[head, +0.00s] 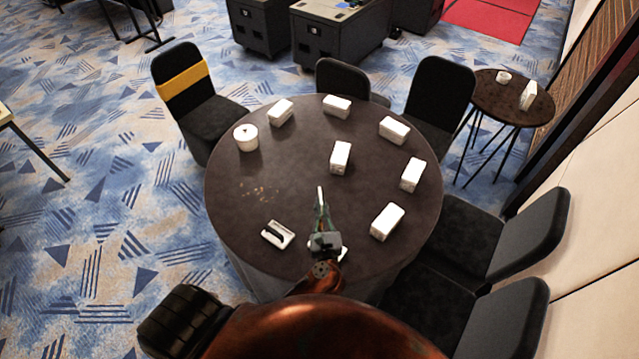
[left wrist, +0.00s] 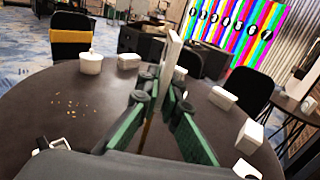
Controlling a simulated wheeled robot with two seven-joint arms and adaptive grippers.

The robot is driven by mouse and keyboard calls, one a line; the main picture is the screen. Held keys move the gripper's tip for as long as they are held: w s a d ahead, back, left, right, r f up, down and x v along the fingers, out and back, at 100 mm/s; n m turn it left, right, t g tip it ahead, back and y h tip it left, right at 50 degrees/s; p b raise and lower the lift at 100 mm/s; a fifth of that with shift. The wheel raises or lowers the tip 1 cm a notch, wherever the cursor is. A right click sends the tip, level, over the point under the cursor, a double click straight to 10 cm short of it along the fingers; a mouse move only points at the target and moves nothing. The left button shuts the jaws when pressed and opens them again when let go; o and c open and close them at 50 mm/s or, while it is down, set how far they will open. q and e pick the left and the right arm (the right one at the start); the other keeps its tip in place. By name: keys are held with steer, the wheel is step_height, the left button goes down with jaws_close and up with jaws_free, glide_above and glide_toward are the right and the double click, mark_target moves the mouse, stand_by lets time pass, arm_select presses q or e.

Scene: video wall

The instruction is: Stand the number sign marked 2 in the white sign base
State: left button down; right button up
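My left gripper (head: 321,207) is over the near half of the round dark table, with its fingers pointing to the far side. In the left wrist view its green fingers (left wrist: 160,88) are closed on a thin white upright plate (left wrist: 170,52), the number sign; its white edge also shows in the head view (head: 320,194). The figure on it cannot be read. A white block with a dark slot (head: 278,234), which looks like the sign base, lies on the table to the left of the gripper. Another white thing (head: 343,254) is partly hidden under the gripper. My right gripper is not in view.
Several white boxes (head: 340,156) stand across the middle, back and right of the round table (head: 290,180). A white lidded pot (head: 246,139) stands at the back left, with crumbs (head: 258,190) in front. Dark chairs (head: 441,95) surround the table. The left middle is mostly clear.

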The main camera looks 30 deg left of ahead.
mark_target(320, 194)
arm_select(q)
steer(key=r, duration=0.1)
steer(key=r+n+g+y+p, duration=0.1)
steer(key=r+y+p, duration=0.1)
steer(key=shift+w+a+r+n+g, duration=0.25)
steer(key=shift+w+r+n+g, duration=0.05)
steer(key=shift+w+r, duration=0.05)
steer(key=shift+r+n+g+y, duration=0.3)
steer(key=shift+r+g, duration=0.1)
steer(key=shift+r, duration=0.05)
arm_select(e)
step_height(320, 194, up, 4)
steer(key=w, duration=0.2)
arm_select(q)
steer(key=shift+f+b, duration=0.45)
steer(key=shift+f, duration=0.45)
steer(key=shift+f+b, duration=1.75)
steer(key=shift+f, duration=0.75)
steer(key=shift+f+b, duration=2.6)
steer(key=shift+f, duration=0.35)
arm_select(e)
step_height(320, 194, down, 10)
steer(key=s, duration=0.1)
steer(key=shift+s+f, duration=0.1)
